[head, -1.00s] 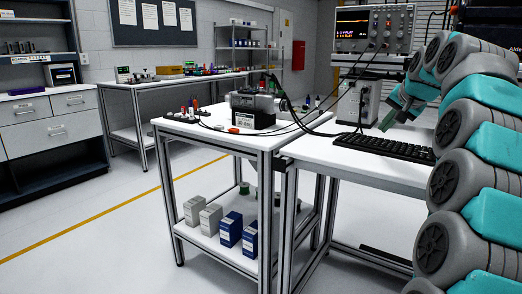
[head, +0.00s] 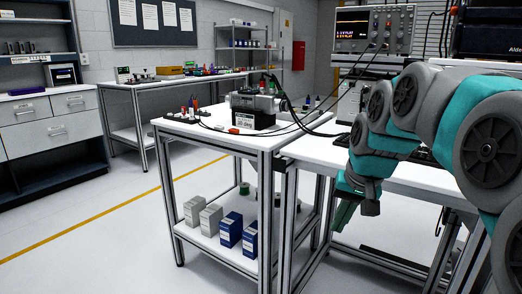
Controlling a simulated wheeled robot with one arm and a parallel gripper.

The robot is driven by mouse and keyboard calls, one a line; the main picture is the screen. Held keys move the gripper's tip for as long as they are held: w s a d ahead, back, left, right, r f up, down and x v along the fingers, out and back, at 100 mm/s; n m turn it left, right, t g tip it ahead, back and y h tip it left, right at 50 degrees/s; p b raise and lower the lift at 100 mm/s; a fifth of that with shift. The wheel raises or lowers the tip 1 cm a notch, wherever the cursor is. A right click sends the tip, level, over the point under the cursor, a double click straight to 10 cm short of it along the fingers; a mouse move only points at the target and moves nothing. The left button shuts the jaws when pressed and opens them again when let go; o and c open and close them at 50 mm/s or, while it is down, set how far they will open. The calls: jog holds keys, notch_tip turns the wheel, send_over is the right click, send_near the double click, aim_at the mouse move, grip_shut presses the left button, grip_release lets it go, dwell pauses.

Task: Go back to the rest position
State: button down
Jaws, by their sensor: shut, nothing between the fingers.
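My arm reaches in from the right side of the head view, grey and teal, bent over the front edge of the right-hand table (head: 398,178). My gripper (head: 342,217) hangs at its lower end, pointing down in front of that table edge. It is shut, and nothing shows in it. My gripper touches no object that I can see. My arm hides much of the black keyboard (head: 341,140) and part of the table top.
A servo unit (head: 254,107) with cables stands on the left white table (head: 190,128), among small bottles. Boxes (head: 231,229) stand on its lower shelf. An oscilloscope (head: 375,28) is at the back. The floor at the left (head: 110,250) is clear.

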jog(key=s+f+n+g, duration=0.1)
jog(key=s+f, duration=0.4)
jog(key=s, duration=0.4)
jog(key=s+a+f+n+g+h, duration=0.1)
jog(key=s+f+g, duration=0.1)
jog(key=s+f, duration=0.4)
jog(key=s+f+g, duration=0.2)
jog(key=s+f, duration=0.3)
jog(key=s, duration=0.9)
jog(key=shift+s+a+f+n+h, duration=0.15)
jog(key=shift+a+f+n+h, duration=0.15)
jog(key=shift+f+n, duration=0.1)
